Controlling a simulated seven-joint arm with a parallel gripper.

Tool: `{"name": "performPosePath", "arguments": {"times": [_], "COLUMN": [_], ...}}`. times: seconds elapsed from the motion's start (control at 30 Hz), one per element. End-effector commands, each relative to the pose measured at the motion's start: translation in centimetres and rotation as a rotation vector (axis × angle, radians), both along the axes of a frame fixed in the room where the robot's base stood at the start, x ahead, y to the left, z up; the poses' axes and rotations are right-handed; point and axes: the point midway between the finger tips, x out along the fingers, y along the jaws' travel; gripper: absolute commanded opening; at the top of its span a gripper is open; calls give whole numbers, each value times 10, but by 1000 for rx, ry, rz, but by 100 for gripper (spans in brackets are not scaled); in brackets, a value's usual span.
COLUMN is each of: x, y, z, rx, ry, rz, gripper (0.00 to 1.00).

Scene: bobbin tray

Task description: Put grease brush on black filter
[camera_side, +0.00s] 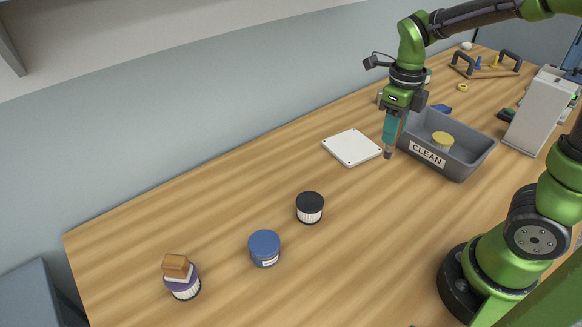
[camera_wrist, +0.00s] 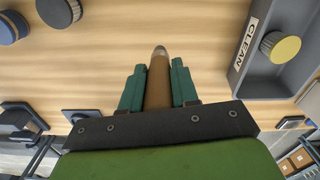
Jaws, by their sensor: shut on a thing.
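My gripper (camera_side: 391,135) is shut on the grease brush (camera_side: 388,154), whose dark end points down below the teal fingers. In the wrist view the brush (camera_wrist: 159,80) shows as a brown shaft with a grey tip between the fingers of my gripper (camera_wrist: 158,88). It is held above the table, beside the grey bin's left side. The black filter (camera_side: 310,207), with a black top and white ribbed side, stands upright on the table, lower left of my gripper and apart from it. Its top is bare. It shows partly at the wrist view's upper left (camera_wrist: 58,11).
The grey CLEAN bin (camera_side: 468,172) holds a yellow-topped item (camera_side: 443,139). A white plate (camera_side: 351,147) lies left of my gripper. A blue-lidded jar (camera_side: 264,246) and a purple filter (camera_side: 184,283) bearing a brown-topped item (camera_side: 176,265) stand farther left. Bare table surrounds the black filter.

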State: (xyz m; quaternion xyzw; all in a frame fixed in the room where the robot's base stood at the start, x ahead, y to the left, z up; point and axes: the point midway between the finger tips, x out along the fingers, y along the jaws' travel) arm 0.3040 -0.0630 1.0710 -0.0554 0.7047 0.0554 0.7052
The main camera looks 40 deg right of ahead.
Motion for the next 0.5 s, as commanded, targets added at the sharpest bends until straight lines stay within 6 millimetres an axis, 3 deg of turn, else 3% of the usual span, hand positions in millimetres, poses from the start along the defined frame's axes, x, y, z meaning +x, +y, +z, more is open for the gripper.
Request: {"name": "performPosePath", "arguments": {"times": [0.1, 0.3, 0.4, 0.5], "x": [-14, -60, -81, -93], "y": [52, 118, 133, 135], "z": [6, 6, 2, -4], "rx": [2, 1, 1, 0], "ry": [-3, -2, -2, 0], "rz": [165, 415, 492, 514], "gripper": [0, 0, 0, 0]}}
